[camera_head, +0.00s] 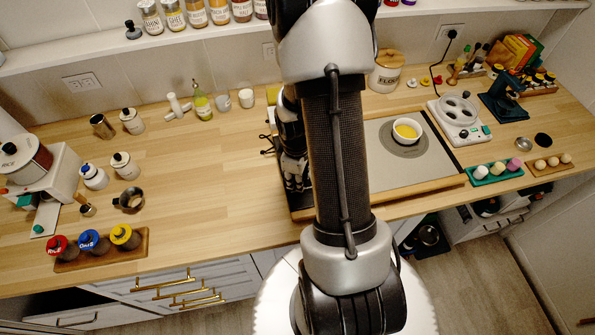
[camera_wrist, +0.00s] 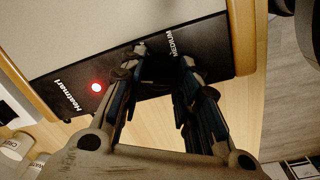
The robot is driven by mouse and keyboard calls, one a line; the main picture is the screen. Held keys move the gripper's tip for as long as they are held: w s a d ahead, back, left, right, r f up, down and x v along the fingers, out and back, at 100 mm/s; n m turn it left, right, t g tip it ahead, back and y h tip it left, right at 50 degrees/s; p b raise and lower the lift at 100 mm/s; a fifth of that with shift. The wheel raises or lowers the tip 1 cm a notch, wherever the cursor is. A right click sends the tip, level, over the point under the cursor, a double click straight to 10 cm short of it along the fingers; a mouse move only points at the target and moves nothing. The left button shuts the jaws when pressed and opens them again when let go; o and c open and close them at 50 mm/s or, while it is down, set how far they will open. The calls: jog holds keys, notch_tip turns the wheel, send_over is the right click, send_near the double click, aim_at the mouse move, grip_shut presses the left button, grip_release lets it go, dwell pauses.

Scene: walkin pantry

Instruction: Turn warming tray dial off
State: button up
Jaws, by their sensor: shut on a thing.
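The warming tray (camera_head: 440,152) lies on the wooden counter, partly hidden behind my arm, with a white bowl of yellow food (camera_head: 407,131) on its plate. In the wrist view its black control strip (camera_wrist: 62,80) shows a lit red light (camera_wrist: 96,87) and the word MEDIUM beside my fingertips. My gripper (camera_wrist: 160,65) is closed at the strip, its fingers around the dial, which they mostly hide; I cannot read the dial's setting. In the head view my gripper (camera_head: 296,178) shows at the tray's left end, beside my arm.
A white appliance with round wells (camera_head: 458,118) and a green egg tray (camera_head: 497,172) stand right of the warming tray. A wooden tray with coloured-lid jars (camera_head: 92,247) is at the front left. Drawers with brass handles (camera_head: 180,290) lie below.

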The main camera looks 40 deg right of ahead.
jog(key=n+p, duration=0.2)
jog(key=p, duration=0.1)
jog(key=shift+s+r+n, duration=0.1)
jog(key=shift+r+n, duration=0.05)
jog(key=shift+n, duration=0.25)
jog(key=shift+n+p, duration=0.7)
jog(key=shift+p, duration=0.3)
jog(key=shift+f, duration=0.2)
jog(key=o, duration=1.1)
jog(key=shift+r, duration=0.15)
jog(key=shift+r, duration=0.35)
jog(key=r, duration=1.1)
jog(key=shift+s+a, duration=0.25)
